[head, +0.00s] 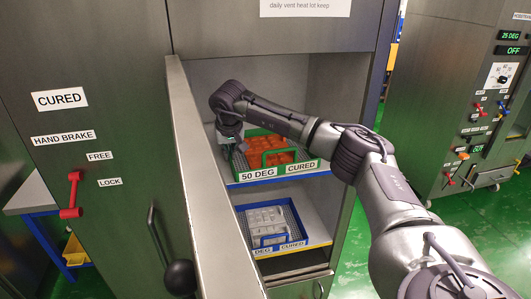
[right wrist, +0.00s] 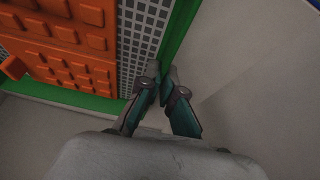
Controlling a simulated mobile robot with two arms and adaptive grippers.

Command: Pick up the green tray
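The green tray (head: 281,170) sits on the upper shelf of an open cabinet in the head view. Its front labels read 50 DEG and CURED. Orange pieces (head: 268,146) lie in it, and they also show in the right wrist view (right wrist: 66,45). My right gripper (right wrist: 163,74) is at the tray's green side wall (right wrist: 178,34), with its fingertips close together and the wall between them. In the head view, this gripper is at the tray's left side and its fingertips are mostly hidden. My left gripper is not in view.
A blue tray (head: 268,246) with grey pieces stands on the lower shelf. The open cabinet door (head: 205,190) stands close to the left of the trays. A red hand brake lever (head: 72,193) is on the left panel. A control cabinet (head: 450,100) stands at right, beyond green floor.

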